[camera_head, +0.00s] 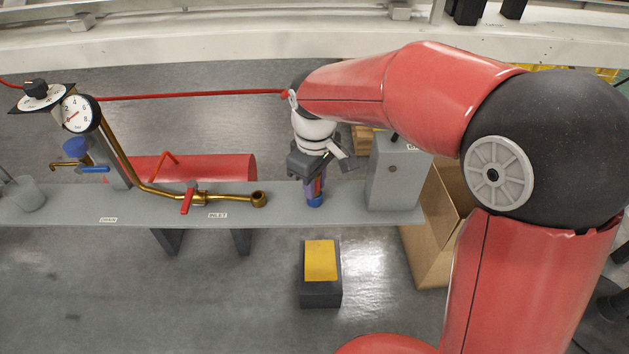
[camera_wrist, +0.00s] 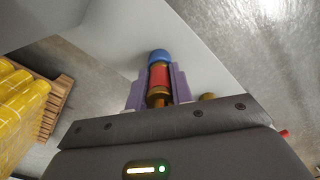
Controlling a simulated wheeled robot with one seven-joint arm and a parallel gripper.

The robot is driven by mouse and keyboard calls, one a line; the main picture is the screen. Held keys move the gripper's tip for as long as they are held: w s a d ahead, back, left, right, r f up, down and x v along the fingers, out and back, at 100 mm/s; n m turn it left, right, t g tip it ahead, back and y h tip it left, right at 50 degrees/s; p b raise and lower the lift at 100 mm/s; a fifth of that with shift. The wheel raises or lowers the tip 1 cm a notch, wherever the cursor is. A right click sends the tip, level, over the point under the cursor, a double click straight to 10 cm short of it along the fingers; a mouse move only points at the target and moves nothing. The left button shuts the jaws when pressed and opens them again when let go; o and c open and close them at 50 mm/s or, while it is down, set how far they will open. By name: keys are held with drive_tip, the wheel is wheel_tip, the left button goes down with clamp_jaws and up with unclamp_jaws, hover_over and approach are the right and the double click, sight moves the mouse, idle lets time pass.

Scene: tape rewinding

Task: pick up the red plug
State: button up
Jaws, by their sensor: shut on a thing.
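The red plug (camera_wrist: 160,77) is between the two purple fingers of my gripper (camera_wrist: 158,86) in the wrist view. It is a short red cylinder with brass-coloured parts at the near end and a blue end (camera_wrist: 159,56) away from my palm. My gripper is shut on it. In the head view my gripper (camera_head: 316,188) points down over the grey bench (camera_head: 270,211), left of a grey box. The blue end shows just below the fingers, at or close above the bench top; I cannot tell if it touches.
A brass pipe (camera_head: 230,198) with a red-handled valve (camera_head: 188,200) and a pressure gauge (camera_head: 79,114) stand left on the bench. The grey box (camera_head: 395,172) is close on the right. A yellow-topped dark block (camera_head: 320,262) and a cardboard box (camera_head: 432,238) are on the floor.

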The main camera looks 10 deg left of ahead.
clamp_jaws()
drive_tip(key=shift+r, duration=0.15)
drive_tip(key=shift+r, duration=0.4)
wheel_tip(320, 180, up, 9)
drive_tip(key=shift+p, duration=0.4)
